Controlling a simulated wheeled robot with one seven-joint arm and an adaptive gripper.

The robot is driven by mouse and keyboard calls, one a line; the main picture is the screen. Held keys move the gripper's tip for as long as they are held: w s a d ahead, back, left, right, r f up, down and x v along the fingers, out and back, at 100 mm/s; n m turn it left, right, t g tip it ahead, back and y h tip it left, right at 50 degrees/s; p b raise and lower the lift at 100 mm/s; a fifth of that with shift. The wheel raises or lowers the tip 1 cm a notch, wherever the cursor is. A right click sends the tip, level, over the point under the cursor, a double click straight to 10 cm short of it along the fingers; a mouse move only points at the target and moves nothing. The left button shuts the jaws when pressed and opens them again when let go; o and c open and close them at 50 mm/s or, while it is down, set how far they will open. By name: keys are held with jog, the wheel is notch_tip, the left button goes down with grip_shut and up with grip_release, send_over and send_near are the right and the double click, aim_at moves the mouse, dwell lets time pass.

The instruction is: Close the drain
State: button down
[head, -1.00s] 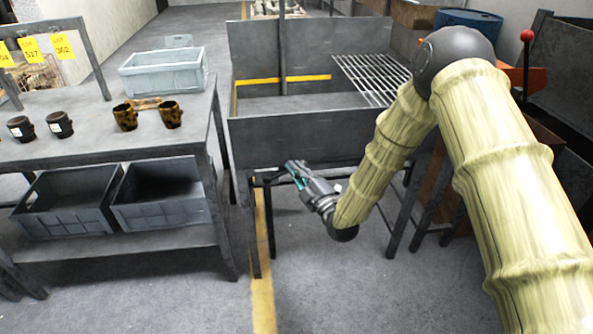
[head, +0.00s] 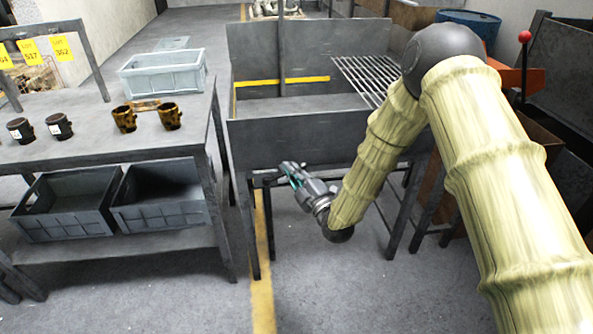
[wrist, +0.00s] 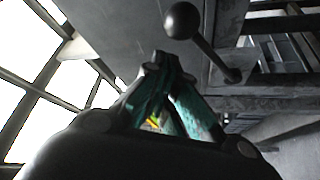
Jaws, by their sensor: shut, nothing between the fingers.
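The grey metal tank (head: 300,140) stands on legs in the middle of the head view. In the wrist view, looking up under the tank, a dark lever with a ball knob (wrist: 183,20) hangs from a bracket on the tank's underside (wrist: 120,25). It looks like the drain handle. My gripper (head: 284,166) is at the tank's lower front edge in the head view. In the wrist view its teal-padded fingers (wrist: 163,62) are shut and empty, just below and left of the knob. I cannot tell whether they touch it. The drain outlet is not clearly visible.
A workbench (head: 100,145) with mugs, a pale blue crate (head: 162,75) and two lower grey bins (head: 160,205) stands left of the tank. A wire rack (head: 365,78) lies across the tank's right side. Tank legs (head: 250,225) flank the free floor below.

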jog(key=s+a+v, duration=0.1)
jog(key=v, duration=0.8)
jog(key=shift+s+r, duration=0.3)
jog(key=shift+a, duration=0.1)
